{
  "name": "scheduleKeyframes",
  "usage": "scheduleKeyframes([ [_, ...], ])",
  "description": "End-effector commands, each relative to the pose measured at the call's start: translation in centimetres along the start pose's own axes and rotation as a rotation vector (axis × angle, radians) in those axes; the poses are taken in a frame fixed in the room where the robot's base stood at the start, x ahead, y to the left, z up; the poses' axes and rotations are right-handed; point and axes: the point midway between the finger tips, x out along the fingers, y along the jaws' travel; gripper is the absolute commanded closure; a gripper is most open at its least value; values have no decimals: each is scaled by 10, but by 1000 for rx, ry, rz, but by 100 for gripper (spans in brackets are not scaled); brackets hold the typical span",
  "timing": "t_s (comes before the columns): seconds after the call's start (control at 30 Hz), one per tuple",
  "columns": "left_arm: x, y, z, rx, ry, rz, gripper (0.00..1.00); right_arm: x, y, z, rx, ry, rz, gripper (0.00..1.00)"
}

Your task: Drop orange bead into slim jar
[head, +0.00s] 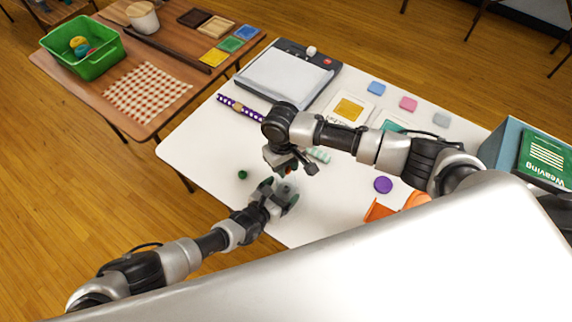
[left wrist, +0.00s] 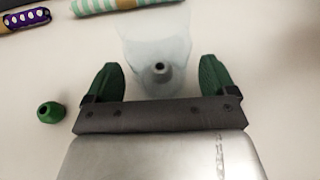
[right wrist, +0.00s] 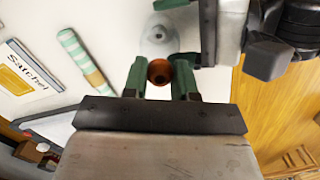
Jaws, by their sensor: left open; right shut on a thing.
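The orange bead (right wrist: 159,72) is between the fingertips of my right gripper (right wrist: 160,80), which is shut on it; its hole faces the wrist camera. In the head view a bit of the bead (head: 288,170) shows below that gripper. The slim clear jar (left wrist: 155,38) stands between the spread fingers of my left gripper (left wrist: 162,80), which is open around it. A small grey, holed thing shows inside the jar. In the right wrist view the jar (right wrist: 157,30) appears just beyond the bead; I cannot tell whether the bead is over its mouth.
A green bead (head: 242,174) lies left of the grippers on the white table. A mint striped roll (right wrist: 80,55) and a purple dotted roll (head: 240,107) lie nearby. A purple disc (head: 383,184) and an orange container (head: 378,211) are to the right.

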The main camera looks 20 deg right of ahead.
Motion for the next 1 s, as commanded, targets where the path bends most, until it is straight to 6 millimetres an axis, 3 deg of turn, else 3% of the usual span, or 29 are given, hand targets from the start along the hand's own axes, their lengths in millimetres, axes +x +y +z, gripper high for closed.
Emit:
scheduleKeyframes([
  [0.2, 12, -1, 0, 0, 1, -1, 14, 0, 0, 0, 0, 0, 0, 94],
  [0.6, 14, 0, 0, -1, 0, 0, 14, 0, 0, 0, 0, 0, 0, 94],
  [0.83, 14, 0, 0, -1, 0, 0, 49, 0, 0, 0, 0, 0, 0, 94],
  [1.0, 14, 0, 0, -1, 0, 0, 50, 0, 0, 0, 0, 0, 0, 94],
])
